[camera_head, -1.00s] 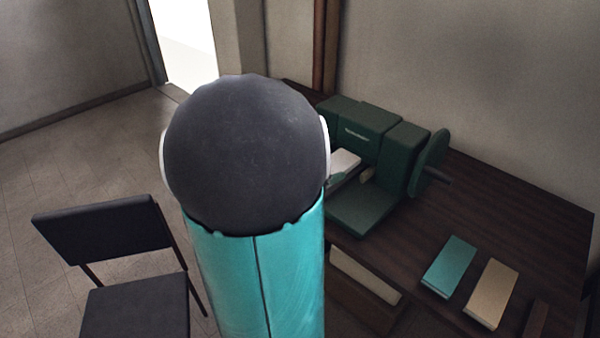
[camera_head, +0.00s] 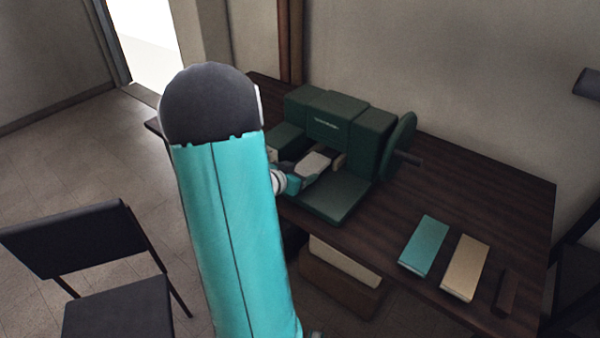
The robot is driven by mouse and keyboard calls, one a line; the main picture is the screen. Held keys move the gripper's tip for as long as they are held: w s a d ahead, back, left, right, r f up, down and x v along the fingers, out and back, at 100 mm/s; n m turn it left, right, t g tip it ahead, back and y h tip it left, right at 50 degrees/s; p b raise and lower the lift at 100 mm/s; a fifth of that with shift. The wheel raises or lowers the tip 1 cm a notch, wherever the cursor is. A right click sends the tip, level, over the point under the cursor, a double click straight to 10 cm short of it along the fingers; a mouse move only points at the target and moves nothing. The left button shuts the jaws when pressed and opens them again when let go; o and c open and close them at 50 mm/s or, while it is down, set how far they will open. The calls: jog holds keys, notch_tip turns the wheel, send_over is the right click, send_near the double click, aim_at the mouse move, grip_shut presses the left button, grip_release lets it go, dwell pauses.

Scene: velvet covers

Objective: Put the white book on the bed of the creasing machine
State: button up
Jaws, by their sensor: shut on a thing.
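The green creasing machine (camera_head: 338,120) stands on the dark table, with a handwheel on its right side. Its flat green bed (camera_head: 336,197) juts out at the front. The white book (camera_head: 314,162) is inside the machine's opening, above the left and rear part of the bed. I cannot tell whether it touches the bed. My gripper (camera_head: 302,174) is at the near left side of the book and shut on it. My teal arm hides part of the machine's left side, and the fingertips are small and partly hidden.
A teal book (camera_head: 424,246) and a cream book (camera_head: 465,267) lie on the table (camera_head: 480,190) at right, with a small brown block (camera_head: 505,293) beside them. A box (camera_head: 342,275) stands below the table's front edge. A dark chair (camera_head: 85,240) is at left.

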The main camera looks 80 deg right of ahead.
jog(key=shift+f, duration=0.1)
jog(key=o, duration=1.1)
jog(key=shift+c, duration=0.2)
jog(key=shift+w+a+r, duration=0.15)
jog(key=shift+a+r, duration=0.05)
jog(key=shift+r, duration=0.05)
jog(key=v, duration=1.1)
jog(key=shift+a+r, duration=0.2)
